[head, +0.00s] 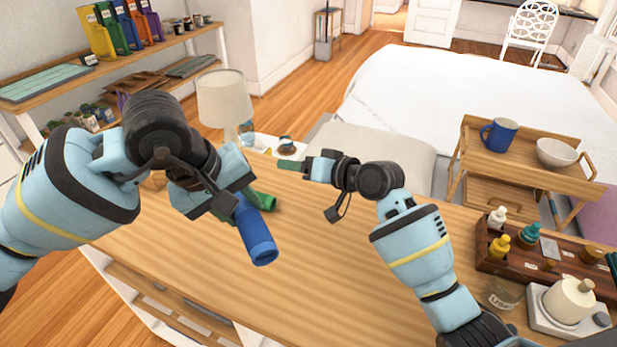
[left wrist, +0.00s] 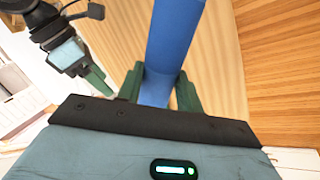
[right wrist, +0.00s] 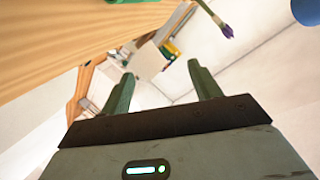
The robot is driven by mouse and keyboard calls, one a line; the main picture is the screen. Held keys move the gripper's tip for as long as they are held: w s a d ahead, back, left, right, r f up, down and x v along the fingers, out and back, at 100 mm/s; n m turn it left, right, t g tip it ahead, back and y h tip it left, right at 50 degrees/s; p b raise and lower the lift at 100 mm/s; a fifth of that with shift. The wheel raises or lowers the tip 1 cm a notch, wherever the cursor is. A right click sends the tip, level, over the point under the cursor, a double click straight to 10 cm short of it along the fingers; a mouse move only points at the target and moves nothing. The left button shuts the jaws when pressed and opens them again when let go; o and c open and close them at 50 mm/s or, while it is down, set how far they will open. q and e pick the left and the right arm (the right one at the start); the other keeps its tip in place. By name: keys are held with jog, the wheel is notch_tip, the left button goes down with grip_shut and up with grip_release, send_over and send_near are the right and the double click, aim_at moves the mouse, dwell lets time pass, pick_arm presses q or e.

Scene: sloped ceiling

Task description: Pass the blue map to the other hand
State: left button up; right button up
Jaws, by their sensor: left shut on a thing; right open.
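The blue map (head: 257,238) is a rolled blue tube above the wooden table. My left gripper (head: 245,203) is shut on it, with green fingers on either side; the lower end sticks out toward the front. In the left wrist view the map (left wrist: 172,45) runs up from between the fingers. My right gripper (head: 288,165) points left, apart from the map, behind it and to its right. In the right wrist view its fingers (right wrist: 160,85) are spread with nothing between them. A blue piece, likely the map's end (right wrist: 307,10), shows at the top right corner there.
The wooden tabletop (head: 330,285) is clear at the front middle. A lamp (head: 224,98) stands behind my left gripper. A bottle tray (head: 497,262), a glass jar (head: 502,294) and a white appliance (head: 568,302) occupy the right end. A side table with a blue mug (head: 499,135) stands beyond.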

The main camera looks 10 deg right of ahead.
jog(key=s+a+r+n+g+y, duration=0.1)
jog(key=s+a+r+g, duration=0.25)
jog(key=s+r, duration=0.6)
jog(key=g+h, duration=0.3)
jog(key=g, duration=0.2)
send_near(259, 220)
jog(key=x, duration=1)
jog(key=shift+w+a+f, duration=0.1)
jog(key=shift+a+f, duration=0.1)
jog(key=c, duration=0.9)
pick_arm(q)
jog(key=o, duration=1)
pick_arm(e)
jog(key=shift+c, duration=0.8)
